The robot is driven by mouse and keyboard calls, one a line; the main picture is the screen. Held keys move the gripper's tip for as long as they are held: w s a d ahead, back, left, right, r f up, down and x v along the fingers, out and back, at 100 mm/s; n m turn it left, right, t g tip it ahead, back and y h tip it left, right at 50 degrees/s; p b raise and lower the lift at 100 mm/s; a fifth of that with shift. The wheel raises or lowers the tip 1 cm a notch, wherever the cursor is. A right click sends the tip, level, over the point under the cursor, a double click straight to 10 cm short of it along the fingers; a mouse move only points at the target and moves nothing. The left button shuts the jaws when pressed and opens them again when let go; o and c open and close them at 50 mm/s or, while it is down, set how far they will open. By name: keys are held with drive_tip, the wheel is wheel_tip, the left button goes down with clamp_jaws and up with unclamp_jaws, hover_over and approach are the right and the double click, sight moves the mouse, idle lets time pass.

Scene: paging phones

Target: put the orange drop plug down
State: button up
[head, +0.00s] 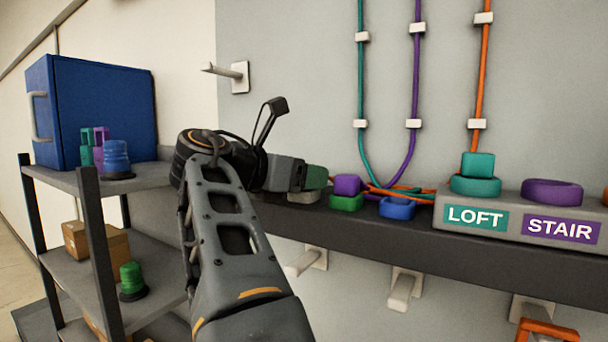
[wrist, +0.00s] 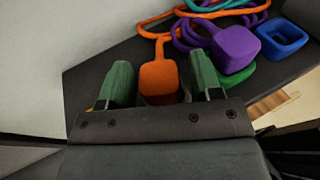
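The orange drop plug (wrist: 158,80) is between the two green fingers of my gripper (wrist: 163,82) in the wrist view, with its orange cord running off the far end. The fingers stand apart with a gap showing beside the plug, so my gripper looks open around it. In the head view my gripper (head: 316,178) is low over the dark ledge (head: 400,238), and the orange plug is hidden behind it. A pale grey piece (head: 303,197) shows under the fingertips; I cannot tell whether the plug rests on it.
A purple plug (head: 347,185) sits on a green ring (head: 346,202) just right, beside a blue ring (head: 397,208). Tangled cords lie behind. A grey block labelled LOFT and STAIR (head: 517,219) holds a teal plug (head: 478,165). A shelf rack (head: 68,178) stands left.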

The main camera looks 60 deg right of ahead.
drive_tip(key=shift+o, duration=0.2)
drive_tip(key=shift+w+a+r, duration=0.1)
drive_tip(key=shift+r, duration=0.3)
drive_tip(key=v, duration=1.2)
drive_tip(key=w+a+f+m+t+y, duration=0.1)
drive_tip(key=w+a+f+t+y, duration=0.15)
drive_tip(key=f, duration=0.55)
drive_tip(key=w+a+f+m+t+y, duration=0.1)
drive_tip(key=w+f+t+y, duration=0.1)
drive_tip(key=f+t, duration=0.35)
drive_tip(key=w+a+f+t+y, duration=0.1)
drive_tip(key=w+f+y, duration=0.15)
drive_tip(key=f, duration=0.65)
drive_tip(key=s+a+f+m+t+y, duration=0.1)
drive_tip(key=a+f+m+y, duration=0.2)
drive_tip(key=f, duration=0.6)
drive_tip(key=s+a+f+m+t+y, duration=0.1)
drive_tip(key=a+f+m+y, duration=0.3)
drive_tip(key=a+f+m, duration=0.4)
wheel_tip(320, 180, down, 2)
drive_tip(key=shift+s+a+f+m+y, duration=0.15)
drive_tip(key=shift+a+m+y, duration=0.15)
drive_tip(key=shift+a, duration=0.75)
